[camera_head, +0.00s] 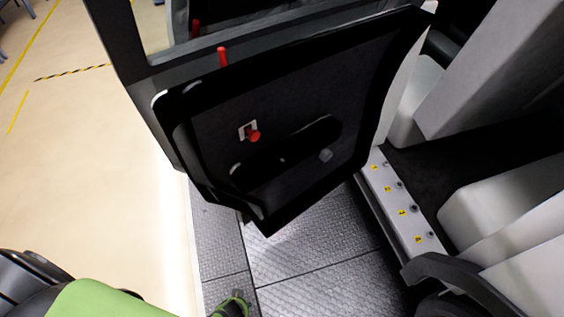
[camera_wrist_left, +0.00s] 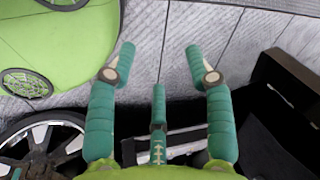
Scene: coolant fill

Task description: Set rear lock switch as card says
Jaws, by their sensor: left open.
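A dark door panel (camera_head: 290,85) stands open in the head view. On it, a red knob (camera_head: 254,135) sits at a small white plate (camera_head: 247,129), left of a dark handle recess. A red pin (camera_head: 222,57) stands up at the door's top edge. I cannot tell which of these is the rear lock switch. No card can be made out. My left gripper (camera_head: 234,303) shows only partly at the bottom edge, well below the door. In the left wrist view, the left gripper (camera_wrist_left: 160,57) has its fingers spread and empty. My right gripper is not in view.
A pale sill (camera_head: 401,208) with several yellow numbered labels runs right of the door. Light seats stand beyond it. Grey textured floor plates (camera_head: 290,262) lie below the door. Open beige floor (camera_head: 90,170) is at left. Another red pin (camera_head: 195,28) shows behind the door.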

